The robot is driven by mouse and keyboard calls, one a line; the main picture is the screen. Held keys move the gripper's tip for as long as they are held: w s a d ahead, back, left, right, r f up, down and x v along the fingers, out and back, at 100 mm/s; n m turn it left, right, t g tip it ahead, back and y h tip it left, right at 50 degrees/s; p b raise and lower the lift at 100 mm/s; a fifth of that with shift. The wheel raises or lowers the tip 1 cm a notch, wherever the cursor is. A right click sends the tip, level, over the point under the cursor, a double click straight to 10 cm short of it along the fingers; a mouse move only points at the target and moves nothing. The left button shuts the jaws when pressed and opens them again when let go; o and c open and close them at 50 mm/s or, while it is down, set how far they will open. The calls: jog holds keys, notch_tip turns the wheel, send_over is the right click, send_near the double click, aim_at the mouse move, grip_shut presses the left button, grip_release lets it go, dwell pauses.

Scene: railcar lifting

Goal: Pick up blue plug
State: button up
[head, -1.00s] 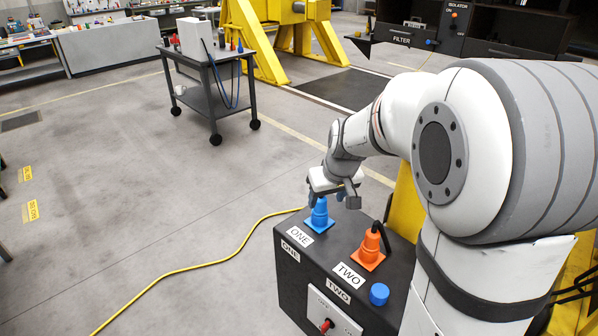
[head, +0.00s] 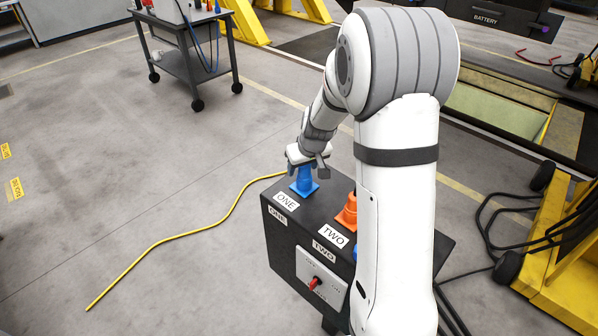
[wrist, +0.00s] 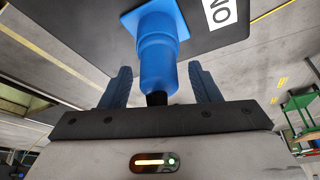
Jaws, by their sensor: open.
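The blue plug (head: 304,181) stands on the black box (head: 284,238) beside the label ONE, with its square base on the box top. My gripper (head: 305,165) is at the plug's upper end. In the wrist view the blue plug (wrist: 158,58) lies between the two blue fingers of my open gripper (wrist: 161,82). A gap shows on each side, so the fingers do not touch it there. The plug's dark end reaches close to the gripper's palm.
An orange plug (head: 348,211) stands by the label TWO, partly hidden by my arm. A red switch (head: 314,283) is on the box front. A yellow cable (head: 190,240) lies on the floor at left. A grey cart (head: 187,60) stands behind.

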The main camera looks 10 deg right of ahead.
jog(key=shift+c, duration=0.3)
jog(key=c, duration=1)
jog(key=shift+c, duration=0.2)
